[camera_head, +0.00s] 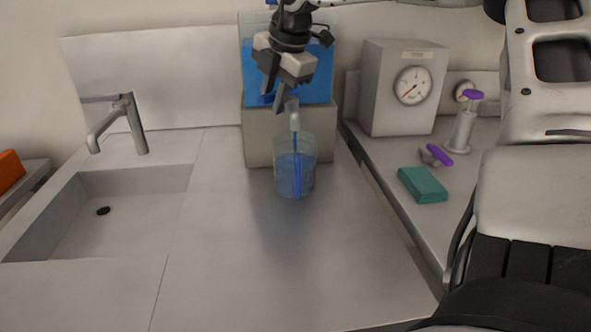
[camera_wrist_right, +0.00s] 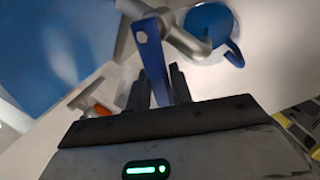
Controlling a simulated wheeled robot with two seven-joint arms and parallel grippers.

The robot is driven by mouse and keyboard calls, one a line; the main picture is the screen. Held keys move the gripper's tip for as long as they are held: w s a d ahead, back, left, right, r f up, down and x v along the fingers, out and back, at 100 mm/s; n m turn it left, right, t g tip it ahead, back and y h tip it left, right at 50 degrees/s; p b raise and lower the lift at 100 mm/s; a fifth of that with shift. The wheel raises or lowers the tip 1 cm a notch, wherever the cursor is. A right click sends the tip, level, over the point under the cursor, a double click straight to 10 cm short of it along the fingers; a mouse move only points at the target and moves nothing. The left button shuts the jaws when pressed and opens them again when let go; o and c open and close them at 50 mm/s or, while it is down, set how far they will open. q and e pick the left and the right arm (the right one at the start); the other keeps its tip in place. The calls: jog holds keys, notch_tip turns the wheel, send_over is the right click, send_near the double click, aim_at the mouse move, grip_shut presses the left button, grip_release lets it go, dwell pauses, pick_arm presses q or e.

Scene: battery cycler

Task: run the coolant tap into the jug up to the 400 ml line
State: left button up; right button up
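The clear jug (camera_head: 308,150) stands upright on the counter under the tap (camera_head: 294,118), with blue coolant in its lower part. Its graduation lines are too small to read. A thin blue line shows below the spout. The jug's blue handle (camera_wrist_right: 236,55) shows in the wrist view. My right gripper (camera_head: 275,95) is at the tap, above the jug. In the wrist view its fingers (camera_wrist_right: 160,92) lie close on both sides of the blue tap lever (camera_wrist_right: 151,48) and appear shut on it. My left gripper is out of view.
The blue coolant tank (camera_head: 256,72) stands on a grey block (camera_head: 258,140) behind the jug. A sink (camera_head: 130,215) with a faucet (camera_head: 133,122) is at left. At right are a gauge box (camera_head: 392,65), a purple-topped fixture (camera_head: 463,128) and a teal block (camera_head: 422,185). The front counter is clear.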

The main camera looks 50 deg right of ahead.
jog(key=shift+w+f+m+h+b, duration=0.25)
jog(key=shift+w+m+b, duration=0.2)
jog(key=shift+m+b, duration=0.55)
jog(key=shift+w+r, duration=0.1)
jog(key=shift+w, duration=0.05)
jog(key=shift+r+m, duration=0.15)
jog(key=shift+m, duration=0.15)
dwell(1.6)
dwell(0.5)
